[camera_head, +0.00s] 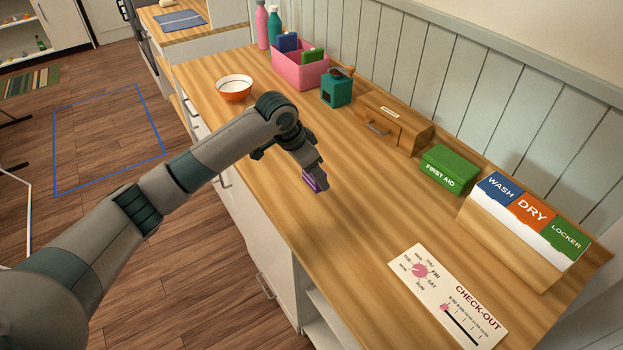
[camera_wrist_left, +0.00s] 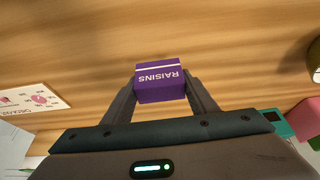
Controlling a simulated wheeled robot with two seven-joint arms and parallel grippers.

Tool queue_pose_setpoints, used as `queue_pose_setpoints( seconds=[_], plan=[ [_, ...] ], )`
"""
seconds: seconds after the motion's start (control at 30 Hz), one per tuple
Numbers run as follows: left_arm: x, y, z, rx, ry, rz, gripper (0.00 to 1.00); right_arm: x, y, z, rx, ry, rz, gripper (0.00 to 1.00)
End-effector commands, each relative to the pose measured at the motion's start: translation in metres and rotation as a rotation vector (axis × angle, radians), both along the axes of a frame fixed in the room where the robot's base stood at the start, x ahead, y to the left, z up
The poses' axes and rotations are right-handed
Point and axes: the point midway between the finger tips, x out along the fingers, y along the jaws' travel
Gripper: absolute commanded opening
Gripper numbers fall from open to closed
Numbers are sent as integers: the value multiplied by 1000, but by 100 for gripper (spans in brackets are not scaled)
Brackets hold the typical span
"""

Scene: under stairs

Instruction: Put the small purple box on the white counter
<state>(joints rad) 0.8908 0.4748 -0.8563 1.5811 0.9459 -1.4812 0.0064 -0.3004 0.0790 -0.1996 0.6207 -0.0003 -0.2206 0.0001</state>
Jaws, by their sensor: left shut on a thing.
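The small purple box (camera_wrist_left: 161,84), lettered RAISINS, is between the two fingers of my left gripper (camera_wrist_left: 161,95) in the left wrist view. In the head view, my left gripper (camera_head: 315,184) is over the near side of the long counter (camera_head: 350,225) and mostly hides the purple box (camera_head: 309,181). The counter has a wood-grain top and white cabinet fronts. I cannot tell whether the box touches the top. My right gripper is not in view.
An orange bowl (camera_head: 234,89), pink bin (camera_head: 301,70), teal container (camera_head: 337,89), wooden drawer box (camera_head: 393,124), green first aid box (camera_head: 449,168) and WASH/DRY/LOCKER sorter (camera_head: 520,235) stand on the counter. A CHECK-OUT board (camera_head: 448,294) lies at front right. Bare top surrounds my gripper.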

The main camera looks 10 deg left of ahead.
Motion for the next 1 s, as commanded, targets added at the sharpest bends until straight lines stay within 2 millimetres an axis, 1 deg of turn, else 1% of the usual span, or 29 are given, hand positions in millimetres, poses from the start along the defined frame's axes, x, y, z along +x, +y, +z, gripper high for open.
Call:
queue_pose_setpoints(
  seconds=[0.03, 0.13, 0.5, 0.57, 0.8, 0.9, 1.0],
  plan=[
    [2, 4, -2, 0, 1, 1, 12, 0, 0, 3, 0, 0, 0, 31],
    [3, 6, -4, 0, -1, -1, 12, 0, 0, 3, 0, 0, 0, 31],
    [3, 7, -7, 0, 1, -1, 12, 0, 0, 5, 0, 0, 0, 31],
    [3, 7, -12, 1, 3, -1, 12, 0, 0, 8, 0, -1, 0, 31],
    [3, 7, -38, 0, 2, 1, 12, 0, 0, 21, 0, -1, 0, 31],
    [3, 7, -44, 1, 0, -1, 12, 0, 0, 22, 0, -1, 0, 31],
    [3, 7, -45, 0, 0, -1, 12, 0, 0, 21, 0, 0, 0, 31]
  ],
)
